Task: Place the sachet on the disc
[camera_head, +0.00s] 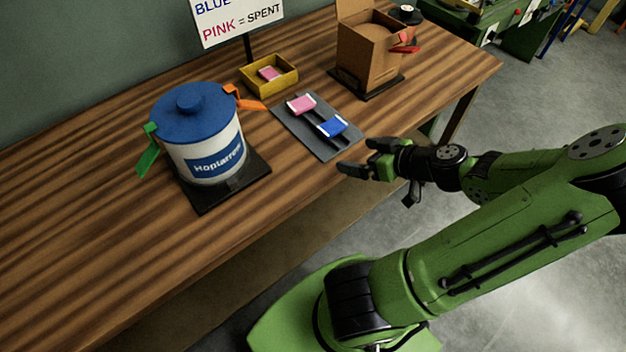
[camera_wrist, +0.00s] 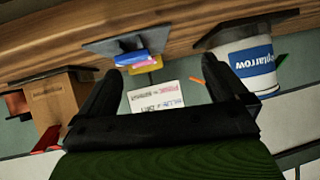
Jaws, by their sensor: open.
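The blue one also shows in the wrist view (camera_wrist: 131,57). Another pink sachet (camera_head: 269,73) lies in a yellow tray (camera_head: 285,83). A round tan surface (camera_head: 372,31), perhaps the disc, shows inside an open cardboard box (camera_head: 365,64); I cannot tell for sure. My gripper (camera_head: 361,157) is open and empty, just off the table's front edge, to the right of and nearer than the blue sachet. It touches nothing.
A white tub (camera_head: 203,160) with a blue lid and open-looking orange and green clips stands left on a black base. A sign (camera_head: 237,19) behind reads "PINK = SPENT"; its upper line is cut off. A red clip (camera_head: 405,48) sticks out from the box. The table's front left is clear.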

